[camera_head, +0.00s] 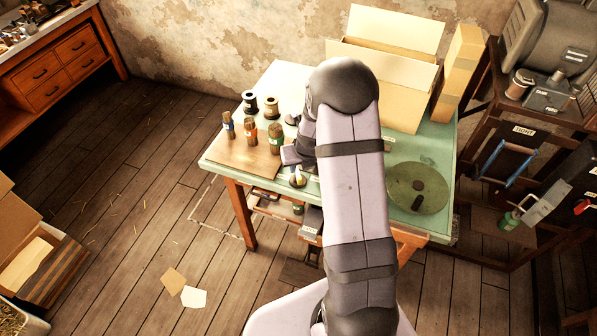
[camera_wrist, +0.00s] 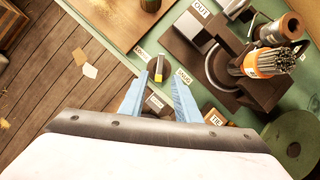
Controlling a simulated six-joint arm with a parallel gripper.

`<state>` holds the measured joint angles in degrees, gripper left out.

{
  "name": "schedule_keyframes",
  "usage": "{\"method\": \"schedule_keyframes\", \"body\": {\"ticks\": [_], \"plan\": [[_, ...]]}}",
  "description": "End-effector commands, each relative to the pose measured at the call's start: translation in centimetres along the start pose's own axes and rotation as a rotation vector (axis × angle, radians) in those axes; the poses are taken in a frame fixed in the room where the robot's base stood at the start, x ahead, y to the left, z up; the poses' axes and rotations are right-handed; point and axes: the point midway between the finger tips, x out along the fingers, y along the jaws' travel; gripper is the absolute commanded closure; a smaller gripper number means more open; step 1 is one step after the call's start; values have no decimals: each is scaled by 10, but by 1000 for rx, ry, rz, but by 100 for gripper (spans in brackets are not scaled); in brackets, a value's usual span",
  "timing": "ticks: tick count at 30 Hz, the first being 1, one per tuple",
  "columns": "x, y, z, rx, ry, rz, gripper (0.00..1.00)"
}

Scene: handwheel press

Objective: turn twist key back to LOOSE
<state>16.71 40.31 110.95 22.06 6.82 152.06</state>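The twist key (camera_wrist: 158,66), small and dark with a yellow mark, shows in the wrist view between two white labels. The label on its left appears to read LOOSE (camera_wrist: 141,54); the label on its right appears to read SOLID (camera_wrist: 183,76). My gripper (camera_wrist: 160,78) has two pale blue fingers spread apart, with the key in the gap between their tips. I see space beside the key; I cannot tell how far above it the tips are. In the head view my gripper is mostly hidden by my arm, near the bench's front edge.
A dark press with an OUT label (camera_wrist: 201,8) and an orange-banded brush (camera_wrist: 268,63) stands right of the fingers. A green disc (camera_head: 418,188) lies on the bench at right. Cardboard boxes (camera_head: 380,84) stand behind.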

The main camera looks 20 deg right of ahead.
Motion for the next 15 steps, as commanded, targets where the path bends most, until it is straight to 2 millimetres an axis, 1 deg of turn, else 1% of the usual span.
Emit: {"method": "schedule_keyframes", "body": {"ticks": [5,15], "plan": [[13,0,-1,-1,2,1,70],[56,0,-1,-2,2,0,70]]}}
